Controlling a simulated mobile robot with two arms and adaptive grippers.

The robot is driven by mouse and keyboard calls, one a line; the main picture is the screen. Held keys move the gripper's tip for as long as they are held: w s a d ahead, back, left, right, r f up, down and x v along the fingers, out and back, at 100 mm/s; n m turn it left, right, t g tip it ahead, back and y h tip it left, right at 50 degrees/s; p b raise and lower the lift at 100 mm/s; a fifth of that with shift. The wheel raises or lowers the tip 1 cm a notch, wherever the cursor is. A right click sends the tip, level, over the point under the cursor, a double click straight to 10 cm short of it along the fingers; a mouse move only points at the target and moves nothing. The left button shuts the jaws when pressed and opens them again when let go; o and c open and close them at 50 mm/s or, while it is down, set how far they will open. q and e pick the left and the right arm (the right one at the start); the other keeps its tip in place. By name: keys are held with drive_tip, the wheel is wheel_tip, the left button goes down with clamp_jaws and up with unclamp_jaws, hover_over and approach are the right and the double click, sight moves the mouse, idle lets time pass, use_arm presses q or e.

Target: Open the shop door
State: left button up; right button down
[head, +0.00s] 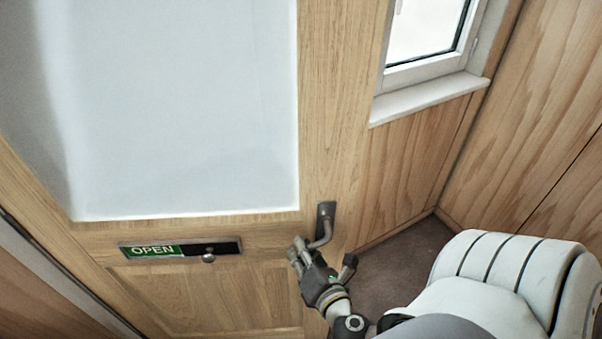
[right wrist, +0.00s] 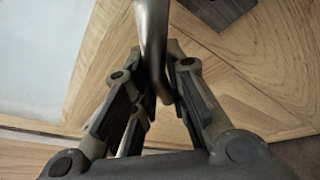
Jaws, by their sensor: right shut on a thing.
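The shop door (head: 250,285) is pale wood with a large frosted glass pane and fills the left and middle of the head view. Its grey metal lever handle (head: 325,222) sits near the door's right edge, below the pane's corner. My right gripper (head: 308,252) is at the handle, shut on its lever. In the right wrist view, the lever (right wrist: 153,45) passes between the two dark fingers of the gripper (right wrist: 157,85). Whether the door stands ajar I cannot tell for sure. My left gripper is not in view.
A sliding OPEN sign (head: 150,251) with a small knob is fixed on the door. A window with a white sill (head: 425,98) is in the wood-panelled wall right of the door. Brown floor (head: 395,262) shows in the corner there.

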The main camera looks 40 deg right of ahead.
drive_tip(key=shift+s+a+r, duration=0.2)
drive_tip(key=shift+s+a, duration=0.2)
drive_tip(key=shift+s, duration=0.05)
drive_tip(key=c, duration=1.4)
unclamp_jaws()
drive_tip(key=v, duration=1.2)
drive_tip(key=shift+a, duration=0.15)
